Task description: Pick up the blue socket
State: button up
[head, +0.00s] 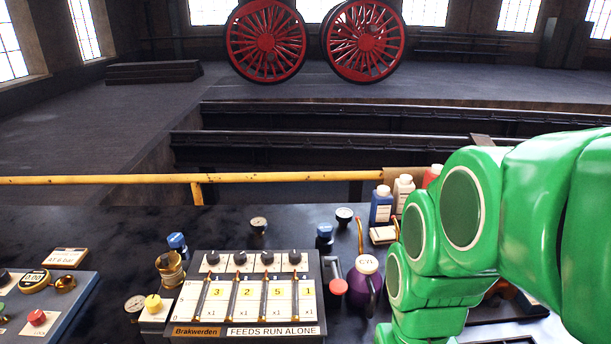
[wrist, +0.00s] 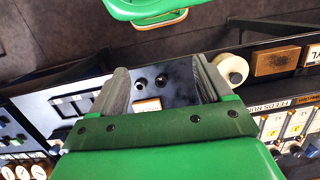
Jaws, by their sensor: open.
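My gripper (wrist: 160,72) is open in the wrist view, with nothing between its grey fingers. Beyond the fingers, two small dark round pieces (wrist: 151,82) and a pale label (wrist: 147,105) show on a dark surface. In the head view two small blue-topped pieces stand on the dark bench, one at left (head: 177,242) and one right of centre (head: 324,235). I cannot tell whether either is the blue socket. My green arm covers the right of the head view, and my gripper is hidden there.
A lever panel (head: 247,300) stands at the bench's front middle. A purple oil can (head: 367,285) and a blue bottle (head: 381,206) stand beside my arm. A yellow rail (head: 260,178) runs behind the bench. A white roller (wrist: 232,68) is close to the right finger in the wrist view.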

jog(key=w+a+m+y, duration=0.2)
jog(key=w+m, duration=0.1)
jog(key=w, duration=0.9)
jog(key=w+a+r+m+y, duration=0.1)
jog(key=w+a+m+y, duration=0.2)
jog(key=w, duration=0.9)
jog(key=w+a+m+y, duration=0.15)
jog(key=w+m, duration=0.25)
jog(key=w, duration=0.8)
jog(key=m+y, duration=0.6)
jog(key=y, duration=0.1)
send_near(330, 226)
jog(key=shift+s+a, duration=0.5)
jog(key=shift+a, duration=0.75)
jog(key=shift+w+d+f+x, duration=0.1)
jog(key=shift+f+x, duration=0.1)
jog(key=shift+x, duration=1.1)
jog(key=shift+w+d+f+x, duration=0.1)
jog(key=shift+f+x, duration=0.1)
jog(key=shift+x, duration=1.1)
jog(key=shift+w+f+x, duration=0.1)
jog(key=shift+f+x, duration=0.15)
jog(key=shift+x, duration=1.1)
grip_shut()
jog(key=shift+r, duration=0.1)
